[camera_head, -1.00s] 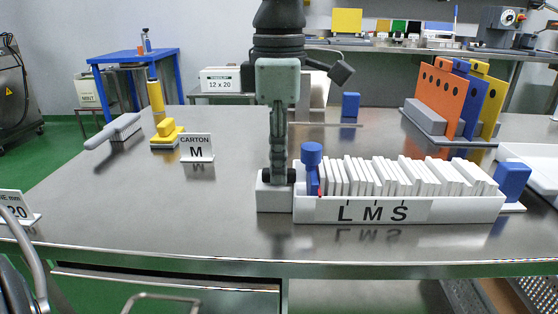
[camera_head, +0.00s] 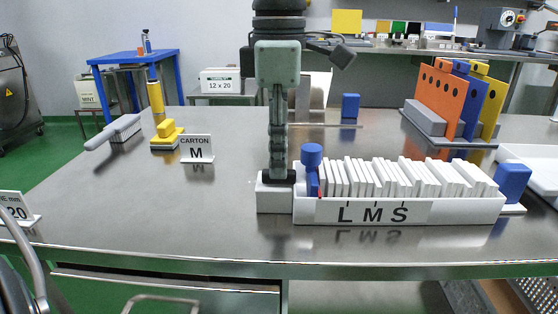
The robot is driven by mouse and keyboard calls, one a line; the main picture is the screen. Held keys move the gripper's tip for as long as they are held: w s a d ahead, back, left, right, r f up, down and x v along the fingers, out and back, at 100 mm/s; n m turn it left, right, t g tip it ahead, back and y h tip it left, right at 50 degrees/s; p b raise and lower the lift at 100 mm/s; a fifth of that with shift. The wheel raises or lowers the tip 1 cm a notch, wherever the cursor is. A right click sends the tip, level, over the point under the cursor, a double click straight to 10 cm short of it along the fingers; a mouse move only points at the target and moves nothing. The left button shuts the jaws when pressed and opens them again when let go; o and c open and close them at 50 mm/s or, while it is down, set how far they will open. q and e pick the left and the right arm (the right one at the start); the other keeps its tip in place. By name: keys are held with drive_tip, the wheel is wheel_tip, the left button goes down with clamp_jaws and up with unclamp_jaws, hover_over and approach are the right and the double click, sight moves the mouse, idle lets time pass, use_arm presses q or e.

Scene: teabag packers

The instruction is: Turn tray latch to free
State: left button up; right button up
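A long white tray (camera_head: 460,211) with the letters L M S on its front stands on the steel table. A pale block (camera_head: 273,200) adjoins its left end, with a dark bar (camera_head: 278,179) across its top that looks like the latch. A blue upright piece with a round knob (camera_head: 311,155) and a small red tip stands at the tray's left end. My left gripper (camera_head: 277,170) points straight down over the pale block, its tips just above or at the dark bar. Its fingers line up, so opening and contact are unclear. My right gripper is out of view.
Several white packets (camera_head: 405,175) fill the tray. A blue block (camera_head: 512,183) stands at its right end. A carton M sign (camera_head: 197,149), a yellow piece (camera_head: 167,131) and a grey-handled tool (camera_head: 115,133) sit left. The table between sign and pale block is clear.

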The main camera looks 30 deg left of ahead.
use_arm(q)
wheel_tip(320, 180, up, 10)
idle(0.3)
idle(0.5)
